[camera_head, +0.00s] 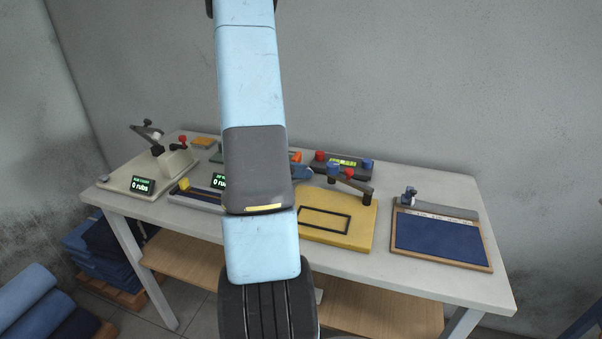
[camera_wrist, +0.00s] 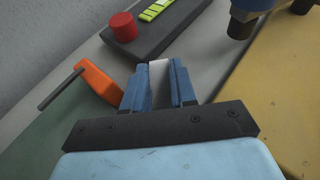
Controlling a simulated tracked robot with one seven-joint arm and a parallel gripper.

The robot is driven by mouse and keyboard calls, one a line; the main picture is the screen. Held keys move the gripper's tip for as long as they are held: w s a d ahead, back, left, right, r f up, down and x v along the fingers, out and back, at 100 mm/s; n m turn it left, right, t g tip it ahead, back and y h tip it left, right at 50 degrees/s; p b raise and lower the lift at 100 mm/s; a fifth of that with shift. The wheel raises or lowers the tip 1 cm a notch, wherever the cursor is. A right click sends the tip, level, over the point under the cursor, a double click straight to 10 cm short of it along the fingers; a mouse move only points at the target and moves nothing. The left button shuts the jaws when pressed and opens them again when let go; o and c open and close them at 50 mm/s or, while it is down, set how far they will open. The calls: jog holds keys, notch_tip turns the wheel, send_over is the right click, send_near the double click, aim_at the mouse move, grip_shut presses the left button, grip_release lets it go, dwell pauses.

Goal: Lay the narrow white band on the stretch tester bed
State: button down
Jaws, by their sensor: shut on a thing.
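My gripper (camera_wrist: 158,88) shows in the wrist view with its blue fingers shut on a narrow white band (camera_wrist: 159,70), whose pale end shows between them. In the head view my arm hides most of the gripper; one blue fingertip shows at its right side, over the table's back middle. A green bed (camera_wrist: 65,135) with an orange crank (camera_wrist: 97,80) lies left of the gripper in the wrist view. It may be the stretch tester, but I cannot tell for sure. In the head view my arm covers most of it. The band is apart from this bed.
A dark box (camera_head: 352,163) with a red button and green display stands behind the gripper. A yellow press (camera_head: 345,235) is to its right, then a blue-topped board (camera_head: 440,236). A beige rub tester (camera_head: 125,183) and a blue-yellow rail device (camera_head: 196,196) stand left.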

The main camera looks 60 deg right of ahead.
jog(key=shift+a+f, duration=0.1)
jog(key=shift+f, duration=0.3)
jog(key=c, duration=0.9)
grip_release()
jog(key=shift+w, duration=0.1)
jog(key=v, duration=1.2)
jog(key=s+a+r+m+t+y, duration=0.1)
jog(key=a+r+m+t+y, duration=0.2)
jog(key=a+r, duration=0.4)
jog(key=s+a+r+m+t+y, duration=0.2)
jog(key=a+r+m+t+y, duration=0.2)
jog(key=a, duration=1.1)
jog(key=s+a+r+m+t+y, duration=0.2)
jog(key=a+r+m+t+y, duration=0.2)
jog(key=a+r, duration=0.6)
jog(key=shift+s+a+r+m+t, duration=0.15)
jog(key=shift+s+a+m+t, duration=0.15)
jog(key=shift+a+m, duration=0.2)
jog(key=shift+s+a+r+y, duration=0.15)
jog(key=shift+a+r+y, duration=0.1)
jog(key=shift+r+y, duration=0.15)
